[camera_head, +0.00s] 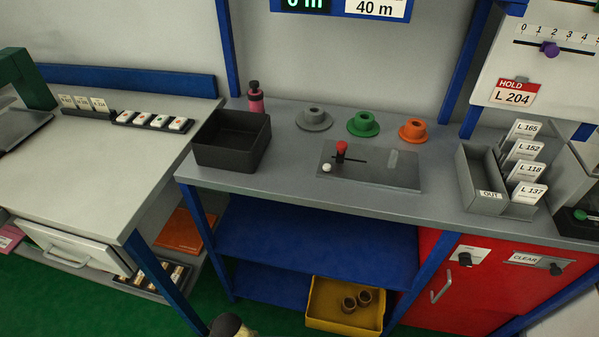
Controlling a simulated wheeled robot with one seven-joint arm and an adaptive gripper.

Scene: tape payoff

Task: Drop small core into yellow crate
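My gripper is not clearly in view. A dark and tan rounded shape at the bottom edge, left of the crate, is cut off, and I cannot tell what it is.
On the grey bench (290,180) are a black open bin (230,158), grey (314,119), green (363,125) and orange (412,131) flanged hubs, and a plate with a red knob (341,147). Blue legs flank the shelves. A red cabinet (440,262) stands right of the crate.

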